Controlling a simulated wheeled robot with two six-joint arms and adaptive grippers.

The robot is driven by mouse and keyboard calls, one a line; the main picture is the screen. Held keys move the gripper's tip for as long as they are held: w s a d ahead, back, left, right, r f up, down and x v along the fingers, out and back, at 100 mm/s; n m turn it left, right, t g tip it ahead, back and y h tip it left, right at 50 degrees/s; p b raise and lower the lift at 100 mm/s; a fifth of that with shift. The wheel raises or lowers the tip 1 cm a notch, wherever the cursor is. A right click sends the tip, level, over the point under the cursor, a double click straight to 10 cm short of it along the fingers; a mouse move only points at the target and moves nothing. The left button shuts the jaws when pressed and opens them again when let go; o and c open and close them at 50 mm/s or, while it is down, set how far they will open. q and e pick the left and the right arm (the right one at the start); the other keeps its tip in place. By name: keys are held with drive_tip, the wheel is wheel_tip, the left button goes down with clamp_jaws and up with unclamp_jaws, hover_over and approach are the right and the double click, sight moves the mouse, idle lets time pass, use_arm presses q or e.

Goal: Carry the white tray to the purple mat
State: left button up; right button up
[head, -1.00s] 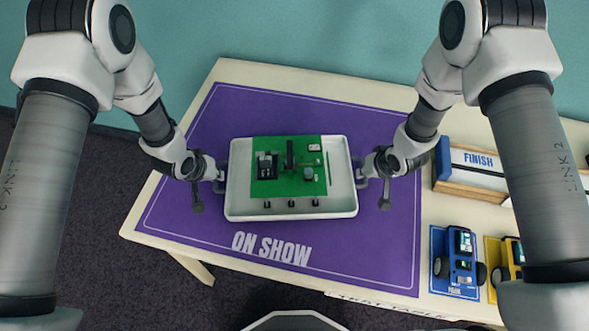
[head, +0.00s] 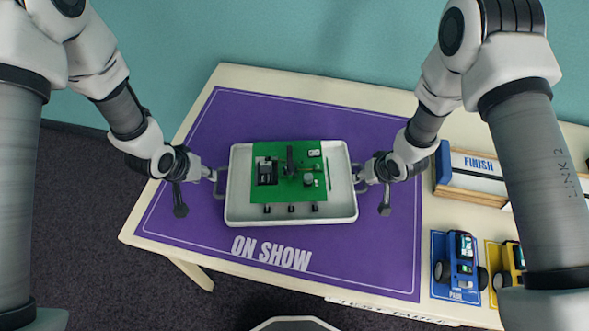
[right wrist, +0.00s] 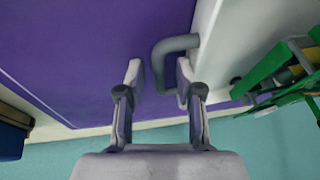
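The white tray (head: 290,222) rests flat on the purple mat (head: 350,245), and the mat shows on all sides of it. A green circuit board (head: 290,190) with small dark parts lies in the tray. My left gripper (head: 212,174) is beside the tray's left handle (head: 222,183), apart from the tray wall; its fingers are small in view but look open. My right gripper (head: 361,178) is at the right handle. In the right wrist view its two fingers (right wrist: 160,78) are spread, with the grey handle (right wrist: 160,55) between them and gaps visible.
The mat reads ON SHOW and lies on a cream table (head: 270,78). To the right are a FINISH block (head: 475,165), a blue toy car (head: 460,262) on a blue card and a yellow car (head: 512,262). A teal wall (head: 300,30) stands behind.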

drive_tip(key=v, duration=1.2)
drive_tip(key=shift+w, duration=0.1)
